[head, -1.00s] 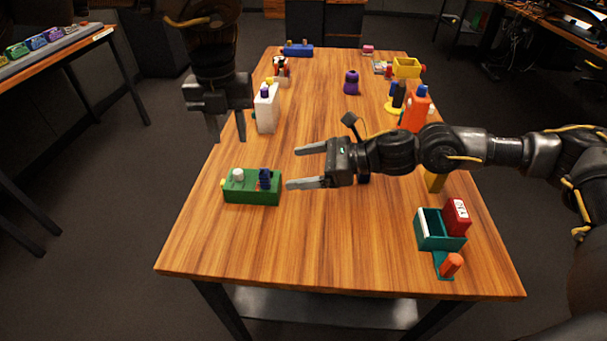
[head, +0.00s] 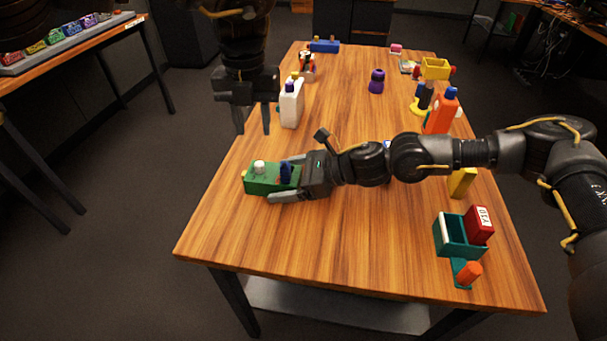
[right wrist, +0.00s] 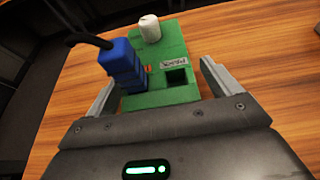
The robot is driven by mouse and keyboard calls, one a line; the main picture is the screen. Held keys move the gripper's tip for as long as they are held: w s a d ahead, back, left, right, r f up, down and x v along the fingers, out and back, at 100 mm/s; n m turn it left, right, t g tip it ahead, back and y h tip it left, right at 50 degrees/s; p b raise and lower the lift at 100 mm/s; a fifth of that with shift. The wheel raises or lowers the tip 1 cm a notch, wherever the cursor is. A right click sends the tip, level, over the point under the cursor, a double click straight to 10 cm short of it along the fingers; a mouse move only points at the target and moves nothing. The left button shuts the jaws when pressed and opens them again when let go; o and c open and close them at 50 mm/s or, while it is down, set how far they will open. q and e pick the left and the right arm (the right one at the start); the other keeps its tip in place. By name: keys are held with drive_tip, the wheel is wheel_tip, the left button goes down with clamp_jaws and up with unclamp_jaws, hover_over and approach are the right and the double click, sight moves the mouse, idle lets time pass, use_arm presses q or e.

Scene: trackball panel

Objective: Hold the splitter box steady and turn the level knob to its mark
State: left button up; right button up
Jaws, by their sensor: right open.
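The green splitter box (head: 260,184) lies on the left side of the wooden table. It carries a white knob (head: 259,167) and a blue plug (head: 286,171); in the right wrist view the white knob (right wrist: 149,28) stands at the far end and the blue plug (right wrist: 122,66) with a black cable is nearer. A label and a dark square socket show beside the plug. My right gripper (right wrist: 158,88) is open, its fingers on either side of the near end of the green box (right wrist: 172,52). My left gripper (head: 253,122) is open and empty, above the table's left edge.
A white bottle (head: 291,103) stands behind the box, near my left gripper. A teal bin (head: 450,237) with a red box (head: 479,225) stands at the right front. An orange bottle (head: 441,112) and a purple object (head: 377,81) stand farther back. The front middle of the table (head: 340,250) is clear.

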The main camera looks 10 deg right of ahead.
sight(259, 164)
drive_tip(key=shift+x, duration=0.8)
drive_tip(key=shift+c, duration=0.3)
use_arm(q)
drive_tip(key=shift+o, duration=0.4)
use_arm(e)
drive_tip(key=c, duration=1.1)
use_arm(q)
wheel_tip(259, 164, up, 2)
drive_tip(key=m, duration=0.4)
drive_tip(key=shift+r+m, duration=0.2)
drive_tip(key=shift+m, duration=0.1)
use_arm(e)
drive_tip(key=shift+o, duration=0.2)
use_arm(q)
wheel_tip(259, 164, down, 12)
clamp_jaws()
